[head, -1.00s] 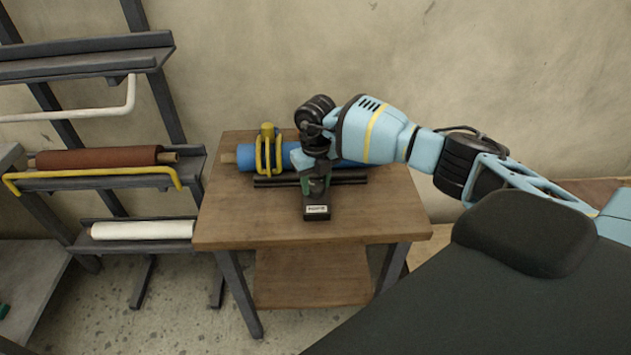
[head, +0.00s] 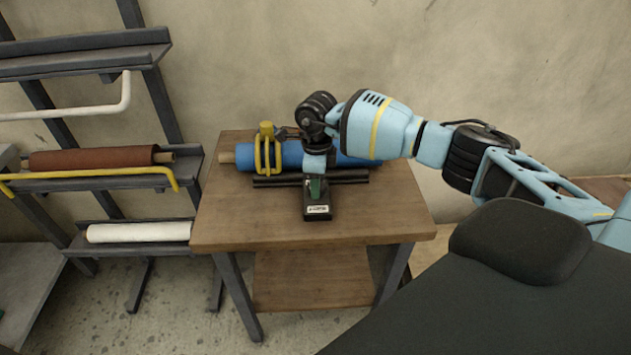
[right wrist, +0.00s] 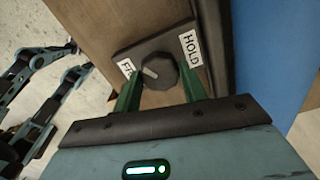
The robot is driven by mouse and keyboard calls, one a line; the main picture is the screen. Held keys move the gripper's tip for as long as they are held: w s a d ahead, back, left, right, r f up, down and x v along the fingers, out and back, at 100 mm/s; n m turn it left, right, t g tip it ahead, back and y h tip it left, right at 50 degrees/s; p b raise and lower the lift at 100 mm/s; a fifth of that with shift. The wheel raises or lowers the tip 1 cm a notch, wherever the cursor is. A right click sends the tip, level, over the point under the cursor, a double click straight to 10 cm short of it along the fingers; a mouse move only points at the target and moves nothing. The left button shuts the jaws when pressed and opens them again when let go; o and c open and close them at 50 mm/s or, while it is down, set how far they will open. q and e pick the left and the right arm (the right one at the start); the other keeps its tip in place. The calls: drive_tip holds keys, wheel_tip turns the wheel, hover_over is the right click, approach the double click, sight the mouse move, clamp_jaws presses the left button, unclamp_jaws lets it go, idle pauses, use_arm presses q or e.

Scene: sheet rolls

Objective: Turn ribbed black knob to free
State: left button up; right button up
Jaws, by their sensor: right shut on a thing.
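The ribbed black knob (right wrist: 159,70) sits on a dark plate between a partly hidden label starting "F" (right wrist: 127,68) on the left and a "HOLD" label (right wrist: 190,48) on the right. Its pale mark lies on the left side, toward the "F" label. My right gripper (right wrist: 163,88) is shut on the knob, one green finger on each side. In the head view my right gripper (head: 316,188) points down at the black block (head: 318,212) on the table, hiding the knob. My left gripper is not in view.
A blue roll (head: 290,157) with a yellow clamp (head: 267,150) lies along the back of the wooden table (head: 365,225), behind dark bars (head: 350,177). A rack at left holds a brown roll (head: 95,159) and a white roll (head: 140,231). The front tabletop is clear.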

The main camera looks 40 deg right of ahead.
drive_tip(key=n+b, duration=0.1)
drive_tip(key=n, duration=0.4)
drive_tip(key=shift+f+n, duration=0.1)
drive_tip(key=shift+n, duration=0.2)
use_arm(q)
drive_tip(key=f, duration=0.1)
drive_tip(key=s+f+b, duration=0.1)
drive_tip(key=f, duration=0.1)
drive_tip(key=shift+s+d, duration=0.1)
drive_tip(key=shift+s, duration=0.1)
use_arm(e)
drive_tip(key=n, duration=0.5)
drive_tip(key=shift+n, duration=0.3)
drive_tip(key=o, duration=1)
use_arm(q)
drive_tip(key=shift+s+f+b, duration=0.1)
drive_tip(key=shift+b, duration=0.2)
use_arm(e)
drive_tip(key=shift+r, duration=4.05)
